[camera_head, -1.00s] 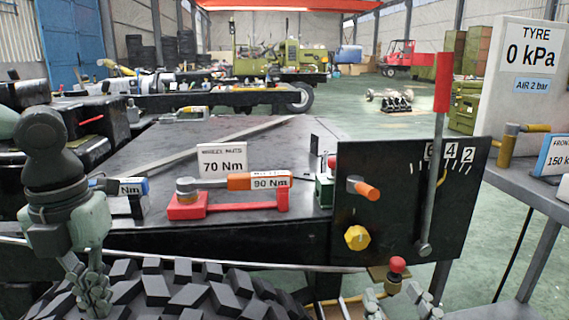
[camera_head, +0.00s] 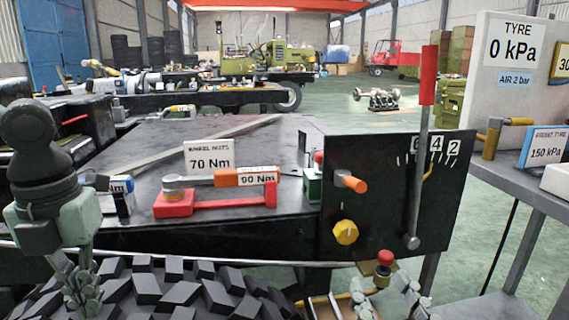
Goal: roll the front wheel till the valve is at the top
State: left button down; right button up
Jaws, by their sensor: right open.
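The black knobbly tyre of the front wheel (camera_head: 185,290) fills the bottom left of the head view. Only the upper tread blocks show; the wheel's side and the valve are hidden. My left gripper (camera_head: 82,296) hangs down at the left, with its fingers over or against the tread; I cannot tell whether they touch it or how far apart they are. My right gripper (camera_head: 385,300) is open at the bottom edge, right of the tyre and under the black panel, and is partly cut off by the frame.
A black panel (camera_head: 375,215) with a red-handled lever (camera_head: 427,80), yellow knob (camera_head: 346,232) and orange handle (camera_head: 352,183) stands above my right gripper. A red tool (camera_head: 212,200) lies on the black chassis (camera_head: 265,140). A grey stand (camera_head: 530,200) is at right.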

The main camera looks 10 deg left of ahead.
aim_at(117, 312)
pick_arm(q)
jog(key=shift+d, duration=0.2)
jog(key=shift+d+f, duration=0.1)
jog(key=shift+f, duration=0.05)
jog(key=shift+w+d+b, duration=0.1)
jog(key=shift+d+b, duration=0.05)
jog(key=shift+b, duration=0.2)
jog(key=shift+w+d, duration=0.1)
jog(key=shift+d, duration=0.35)
jog(key=shift+d+b, duration=0.15)
jog(key=shift+b, duration=0.3)
jog(key=shift+w+d, duration=0.15)
jog(key=shift+d, duration=0.2)
jog(key=shift+d+b, duration=0.15)
jog(key=shift+b, duration=0.15)
jog(key=shift+w+d, duration=0.1)
